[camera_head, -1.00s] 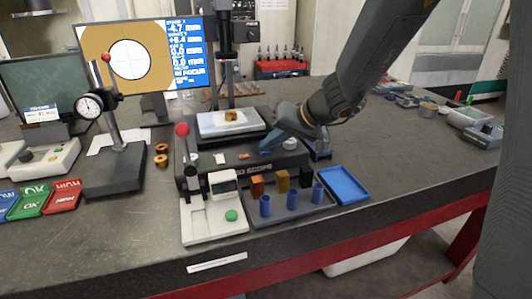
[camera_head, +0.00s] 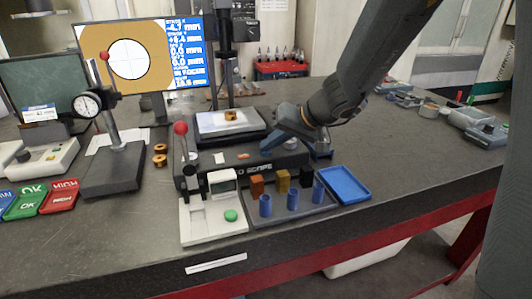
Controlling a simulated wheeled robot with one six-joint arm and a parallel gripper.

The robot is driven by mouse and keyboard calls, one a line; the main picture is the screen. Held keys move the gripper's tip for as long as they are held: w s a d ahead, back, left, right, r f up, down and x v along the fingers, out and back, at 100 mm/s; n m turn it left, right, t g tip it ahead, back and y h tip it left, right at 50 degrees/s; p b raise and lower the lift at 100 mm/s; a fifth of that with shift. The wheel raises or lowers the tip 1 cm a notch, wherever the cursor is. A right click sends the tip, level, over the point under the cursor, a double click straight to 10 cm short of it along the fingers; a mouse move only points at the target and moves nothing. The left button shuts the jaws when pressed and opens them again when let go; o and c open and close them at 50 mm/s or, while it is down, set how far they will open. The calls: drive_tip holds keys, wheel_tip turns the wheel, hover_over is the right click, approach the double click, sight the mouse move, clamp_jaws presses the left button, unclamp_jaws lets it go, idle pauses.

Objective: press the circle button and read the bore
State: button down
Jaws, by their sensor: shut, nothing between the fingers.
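The video measuring scope (camera_head: 250,170) stands mid-bench with a small brass part (camera_head: 231,116) on its lit stage (camera_head: 222,124). Its front panel shows a white button (camera_head: 219,158) and an orange button (camera_head: 243,156); symbols are too small to read. My gripper (camera_head: 266,151) is shut and empty, its tips down at the panel right of the orange button, hiding what lies under them. Contact cannot be told. The monitor (camera_head: 140,58) shows a white bore circle inside brass, and a blue readout with "IN FOCUS" and a bottom line that looks like 16.5 mm, blurred.
A dial gauge stand (camera_head: 118,160) is at left, with two brass rings (camera_head: 160,155) beside it. A small device with a green button (camera_head: 231,216), a dark block rack (camera_head: 290,208) and a blue tray (camera_head: 345,186) stand in front.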

idle(0.4)
drive_tip(key=shift+r, duration=0.7)
wheel_tip(320, 180, up, 5)
drive_tip(key=p, duration=0.3)
idle(0.8)
